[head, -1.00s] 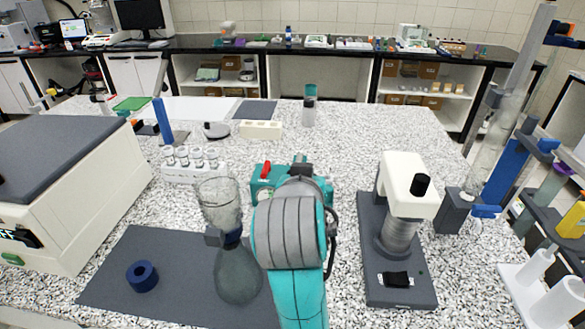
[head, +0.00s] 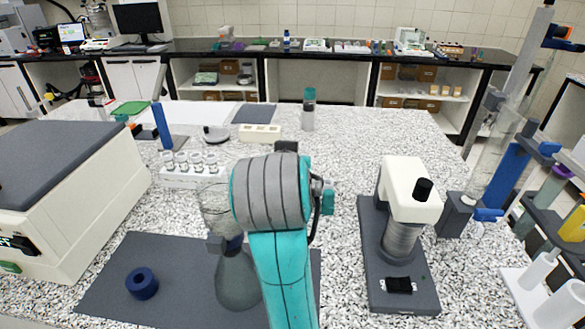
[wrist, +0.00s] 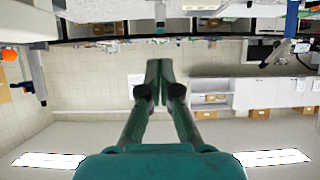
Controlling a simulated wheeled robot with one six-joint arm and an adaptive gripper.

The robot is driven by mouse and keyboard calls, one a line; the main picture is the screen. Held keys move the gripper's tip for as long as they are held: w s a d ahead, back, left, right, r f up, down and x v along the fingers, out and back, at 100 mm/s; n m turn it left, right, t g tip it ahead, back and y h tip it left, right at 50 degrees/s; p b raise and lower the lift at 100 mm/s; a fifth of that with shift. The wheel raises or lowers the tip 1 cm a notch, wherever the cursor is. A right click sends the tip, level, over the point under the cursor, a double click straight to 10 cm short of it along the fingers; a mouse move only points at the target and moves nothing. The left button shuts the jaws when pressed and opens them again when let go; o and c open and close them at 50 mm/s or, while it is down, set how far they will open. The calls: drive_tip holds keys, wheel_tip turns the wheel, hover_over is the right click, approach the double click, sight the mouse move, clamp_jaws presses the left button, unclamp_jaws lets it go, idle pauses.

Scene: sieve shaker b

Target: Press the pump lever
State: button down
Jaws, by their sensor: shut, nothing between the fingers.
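No part in view is marked as the pump lever. A device on a dark base (head: 402,297) at the right of the head view has a ribbed grey column and a cream head (head: 408,190) with a black knob on top. I cannot tell whether this head is the pump lever. My gripper (wrist: 160,66) is shut and empty in the wrist view, with only the far wall and shelves, upside down, beyond its tips. In the head view my teal and grey arm hides the gripper. The arm stands left of the device, apart from it.
A glass flask (head: 238,280) under a clear funnel stands on a grey mat (head: 125,255), partly behind my arm. A blue ring (head: 142,283) lies on the mat. A large cream box (head: 85,190) is at the left. A clear tube stand rises at the right. Open counter lies beyond the device.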

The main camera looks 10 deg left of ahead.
drive_tip(key=x, duration=0.8)
drive_tip(key=f, duration=0.3)
drive_tip(key=shift+s, duration=0.25)
drive_tip(key=shift+s+f, duration=0.15)
drive_tip(key=shift+f, duration=0.35)
